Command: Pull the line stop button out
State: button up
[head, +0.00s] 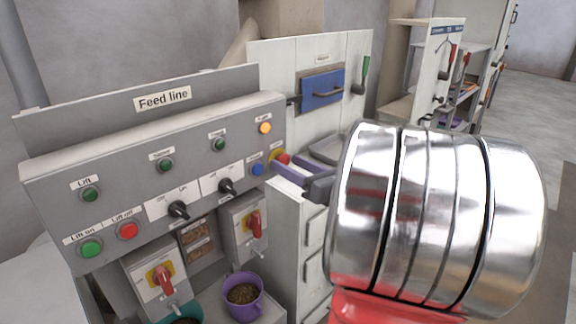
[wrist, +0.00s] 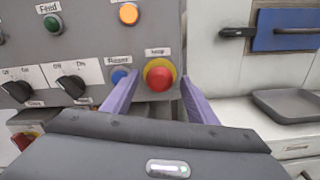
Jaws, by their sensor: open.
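The line stop button is a red mushroom head on a yellow ring, at the right end of the grey panel. It shows in the wrist view (wrist: 160,77) and, partly covered by my gripper, in the head view (head: 283,158). My gripper (head: 280,167) is open, with its two purple fingers pointing at the panel. In the wrist view my gripper (wrist: 158,84) has one finger left of the button and one right, with visible gaps. I cannot tell whether the fingertips reach past the red head. Nothing is held.
A blue button (wrist: 121,75) sits just left of the stop button, close to the left finger. An orange lamp (wrist: 128,14) is above. A black switch (head: 227,186) is further left. A grey tray (wrist: 290,104) lies on the white counter at right. A purple bucket (head: 243,297) stands below.

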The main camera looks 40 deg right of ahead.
jog(key=shift+w, duration=0.4)
